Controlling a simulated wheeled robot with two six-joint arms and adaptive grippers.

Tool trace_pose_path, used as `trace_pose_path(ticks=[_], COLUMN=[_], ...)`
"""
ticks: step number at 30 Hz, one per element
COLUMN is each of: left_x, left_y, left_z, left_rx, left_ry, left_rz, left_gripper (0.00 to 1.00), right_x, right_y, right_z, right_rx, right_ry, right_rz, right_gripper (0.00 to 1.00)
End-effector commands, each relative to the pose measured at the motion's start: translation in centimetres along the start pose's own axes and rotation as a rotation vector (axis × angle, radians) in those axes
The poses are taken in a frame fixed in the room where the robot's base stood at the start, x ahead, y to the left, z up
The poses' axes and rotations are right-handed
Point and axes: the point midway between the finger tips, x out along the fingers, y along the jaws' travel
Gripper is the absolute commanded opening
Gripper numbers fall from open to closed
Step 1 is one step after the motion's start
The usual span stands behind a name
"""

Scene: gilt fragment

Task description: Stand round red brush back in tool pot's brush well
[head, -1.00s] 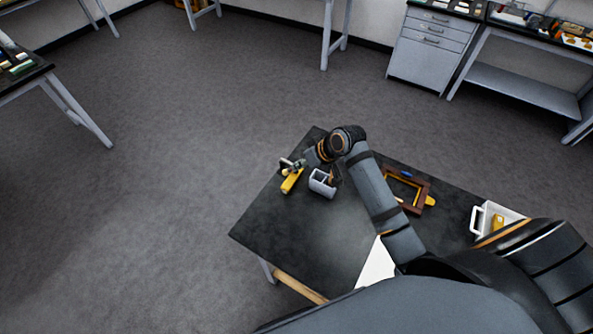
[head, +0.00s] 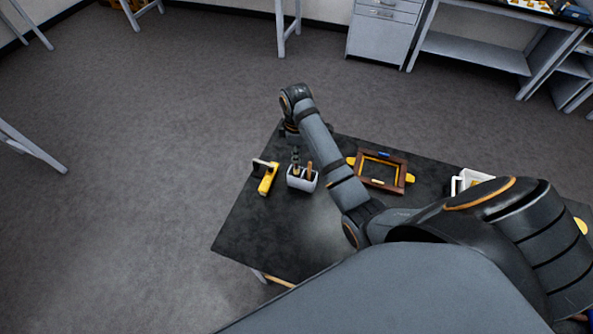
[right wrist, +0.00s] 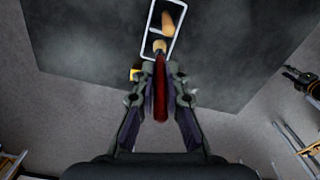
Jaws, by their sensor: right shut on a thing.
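The tool pot (head: 302,184) is a light, open box with a divider, on the dark table. A wooden handle (head: 310,168) stands in its right part; it also shows in the right wrist view (right wrist: 167,22). My right gripper (head: 295,158) is above the pot's left part. In the right wrist view, my right gripper (right wrist: 161,80) is shut on the round red brush (right wrist: 160,95), holding its red handle. The brush's pale tip (right wrist: 159,45) overlaps the pot's near compartment (right wrist: 149,52); I cannot tell how deep it is. My left gripper is out of view.
A yellow tool (head: 267,182) lies just left of the pot. A brown frame (head: 381,172) with yellow parts lies to the right, beyond my right forearm. A white container (head: 461,182) stands further right. The table's (head: 250,235) front left is clear.

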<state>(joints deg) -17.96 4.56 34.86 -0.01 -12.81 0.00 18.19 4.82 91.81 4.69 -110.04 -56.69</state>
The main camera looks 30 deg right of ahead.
Motion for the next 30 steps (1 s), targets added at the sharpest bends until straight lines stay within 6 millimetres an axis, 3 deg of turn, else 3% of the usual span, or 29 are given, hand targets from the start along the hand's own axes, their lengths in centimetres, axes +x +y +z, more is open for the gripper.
trace_pose_path(ticks=[1,5,9,13,17,26,27,30], left_x=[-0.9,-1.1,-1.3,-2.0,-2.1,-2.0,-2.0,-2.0], left_y=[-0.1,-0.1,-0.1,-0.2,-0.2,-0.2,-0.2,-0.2], left_z=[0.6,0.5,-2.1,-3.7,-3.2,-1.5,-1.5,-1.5], left_rx=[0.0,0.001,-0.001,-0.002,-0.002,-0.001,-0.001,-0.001], left_ry=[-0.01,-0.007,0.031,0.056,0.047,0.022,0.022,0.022], left_rz=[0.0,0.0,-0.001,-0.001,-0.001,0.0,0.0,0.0], left_gripper=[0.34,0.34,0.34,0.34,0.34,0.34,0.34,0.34], right_x=[0.4,2.0,2.6,4.6,5.9,6.2,6.2,6.2], right_y=[-0.1,0.0,0.0,-0.1,0.0,0.0,0.0,0.0], right_z=[0.0,-0.1,0.0,0.0,0.0,-0.1,-0.1,-0.1], right_rx=[0.0,0.001,0.001,0.002,0.001,0.001,0.001,0.001], right_ry=[-0.001,0.001,0.001,0.0,0.001,0.002,0.002,0.002], right_rz=[-0.003,0.0,0.0,-0.002,0.002,0.002,0.002,0.002], right_gripper=[0.0,0.0,0.0,0.0,0.0,0.0,0.15,0.29])
